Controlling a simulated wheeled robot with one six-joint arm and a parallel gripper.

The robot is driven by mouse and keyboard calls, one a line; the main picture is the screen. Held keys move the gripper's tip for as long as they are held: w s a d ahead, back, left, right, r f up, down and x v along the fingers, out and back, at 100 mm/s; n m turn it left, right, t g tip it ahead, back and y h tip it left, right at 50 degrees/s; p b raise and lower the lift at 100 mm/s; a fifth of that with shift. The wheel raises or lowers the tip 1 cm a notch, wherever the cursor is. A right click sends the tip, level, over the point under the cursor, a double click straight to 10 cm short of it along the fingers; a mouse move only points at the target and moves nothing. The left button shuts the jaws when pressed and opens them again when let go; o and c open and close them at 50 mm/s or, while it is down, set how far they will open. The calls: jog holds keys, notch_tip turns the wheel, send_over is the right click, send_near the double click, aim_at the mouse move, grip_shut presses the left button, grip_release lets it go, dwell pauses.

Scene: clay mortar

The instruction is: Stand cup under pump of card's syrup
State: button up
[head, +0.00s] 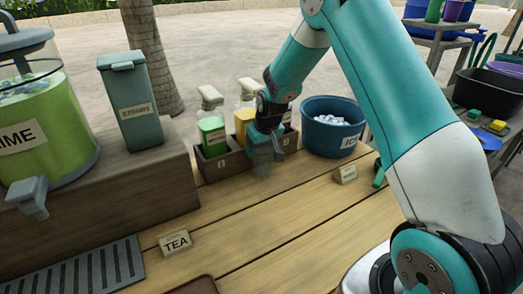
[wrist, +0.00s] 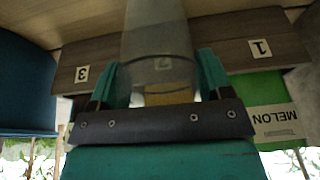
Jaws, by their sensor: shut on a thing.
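My gripper (head: 266,148) is shut on a clear cup (head: 262,163), upright in front of the syrup rack (head: 224,166). In the wrist view the cup (wrist: 158,35) is between the fingers (wrist: 158,78), in front of the number 2 tag (wrist: 162,64). A green syrup bottle (head: 211,133) with a white pump stands at number 1; its label reads MELON in the wrist view (wrist: 272,118). A yellow syrup bottle (head: 243,115) stands beside it, partly hidden by my gripper. Any bottle at number 3 is hidden. A small card (head: 345,174) stands on the counter, its writing too small to read.
A blue ice bucket (head: 331,128) stands right of the rack. A TEA card (head: 175,242) and grey drip grate (head: 95,268) are at front left. A lime dispenser (head: 45,130) and straw box (head: 133,105) stand on a raised shelf. The middle counter is clear.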

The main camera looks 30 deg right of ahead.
aim_at(267, 165)
jog(key=shift+x, duration=0.85)
jog(key=shift+f, duration=0.2)
jog(key=o, duration=0.9)
jog(key=shift+r, duration=0.1)
jog(key=v, duration=1.2)
jog(key=s+a+r+n+y, duration=0.3)
jog(key=s+a+r, duration=0.5)
jog(key=s+a, duration=0.45)
jog(key=s+a+r+n+g, duration=0.1)
jog(key=s+a, duration=0.1)
jog(key=s, duration=0.4)
jog(key=s+a+n+g, duration=0.1)
jog(key=s+a, duration=0.1)
jog(key=s, duration=0.4)
jog(key=s+a+r+n+g+y, duration=0.1)
jog(key=s+a+n, duration=0.1)
jog(key=s, duration=0.4)
jog(key=shift+s+a+r, duration=0.35)
jog(key=shift+a+r, duration=0.05)
jog(key=shift+a, duration=0.05)
